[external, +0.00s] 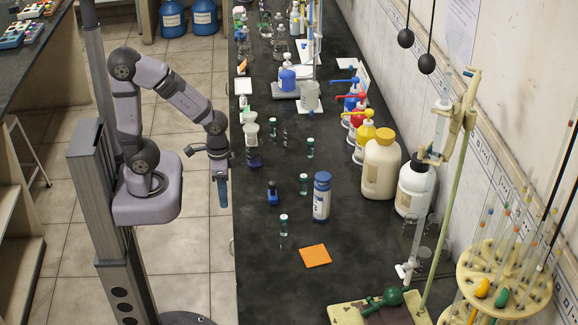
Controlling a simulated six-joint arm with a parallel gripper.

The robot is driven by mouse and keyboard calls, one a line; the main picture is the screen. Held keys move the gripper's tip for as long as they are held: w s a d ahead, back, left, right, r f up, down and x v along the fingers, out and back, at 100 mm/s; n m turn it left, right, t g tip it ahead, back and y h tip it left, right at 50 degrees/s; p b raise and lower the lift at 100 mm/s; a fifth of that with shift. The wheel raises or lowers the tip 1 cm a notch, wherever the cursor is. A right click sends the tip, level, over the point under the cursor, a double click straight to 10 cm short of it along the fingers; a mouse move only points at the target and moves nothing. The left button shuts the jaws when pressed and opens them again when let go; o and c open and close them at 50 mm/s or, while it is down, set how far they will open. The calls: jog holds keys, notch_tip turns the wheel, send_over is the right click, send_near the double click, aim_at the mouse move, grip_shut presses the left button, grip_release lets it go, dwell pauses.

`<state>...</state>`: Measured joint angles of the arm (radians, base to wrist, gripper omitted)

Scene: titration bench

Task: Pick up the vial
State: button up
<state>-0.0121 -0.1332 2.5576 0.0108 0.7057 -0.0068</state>
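Several small clear vials with dark green caps stand upright on the black bench: a near vial (283,225), a middle vial (303,184) and a far vial (310,148). The picture does not show which one the task means. My gripper (222,194) points down at the bench's left edge, to the left of all these vials and apart from them. A bluish part shows at its lower end; whether it is fingers or a held thing is too small to tell.
A small dark blue bottle (272,193) and a larger blue-capped bottle (321,197) stand near the vials. An orange square (315,256) lies in front. Large bottles (380,165), a burette stand (450,190) and a pipette rack (505,275) line the right. The bench's front left is clear.

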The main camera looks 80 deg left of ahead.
aim_at(274, 182)
jog(key=shift+o, duration=0.5)
jog(key=shift+s+d, duration=0.25)
